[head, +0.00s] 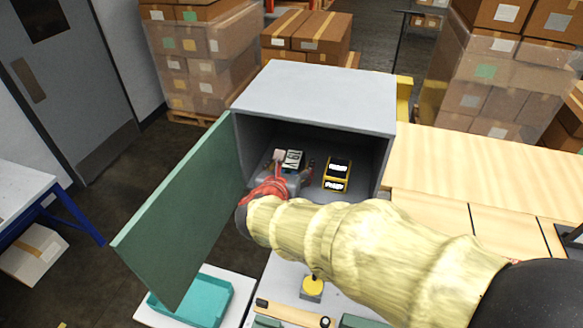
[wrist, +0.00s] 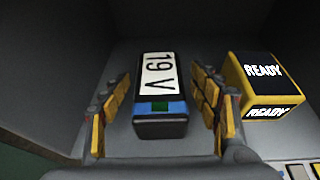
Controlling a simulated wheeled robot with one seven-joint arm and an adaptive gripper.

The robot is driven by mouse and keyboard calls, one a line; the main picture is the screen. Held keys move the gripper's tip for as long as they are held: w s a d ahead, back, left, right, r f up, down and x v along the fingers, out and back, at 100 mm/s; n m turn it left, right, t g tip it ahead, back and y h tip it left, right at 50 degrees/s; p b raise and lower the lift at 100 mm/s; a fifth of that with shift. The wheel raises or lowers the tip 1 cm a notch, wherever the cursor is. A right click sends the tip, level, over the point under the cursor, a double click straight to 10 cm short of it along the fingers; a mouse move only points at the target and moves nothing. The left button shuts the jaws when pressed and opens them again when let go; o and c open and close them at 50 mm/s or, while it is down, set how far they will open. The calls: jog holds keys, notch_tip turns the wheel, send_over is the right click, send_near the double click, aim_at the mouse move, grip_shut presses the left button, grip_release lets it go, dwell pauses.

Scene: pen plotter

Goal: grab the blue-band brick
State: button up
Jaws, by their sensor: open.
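The blue-band brick (wrist: 160,123) is a dark block with a white "19 V" label on top and a blue band with a small green patch near its front end. It lies inside the grey cabinet and also shows in the head view (head: 293,158). My gripper (wrist: 160,88) is open, with one yellow-padded finger on each side of the brick's near part. Small gaps show between the fingers and the brick's sides. In the head view my gripper (head: 293,168) is inside the cabinet, partly hidden behind my arm.
A yellow-and-black box marked "READY" (wrist: 265,85) stands close to the right finger; the head view shows it too (head: 337,174). The grey cabinet (head: 318,88) has its green door (head: 180,215) swung open to the left. A teal tray (head: 195,302) lies below the door.

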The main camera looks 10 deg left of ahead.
jog(key=shift+c, duration=0.8)
jog(key=c, duration=1.4)
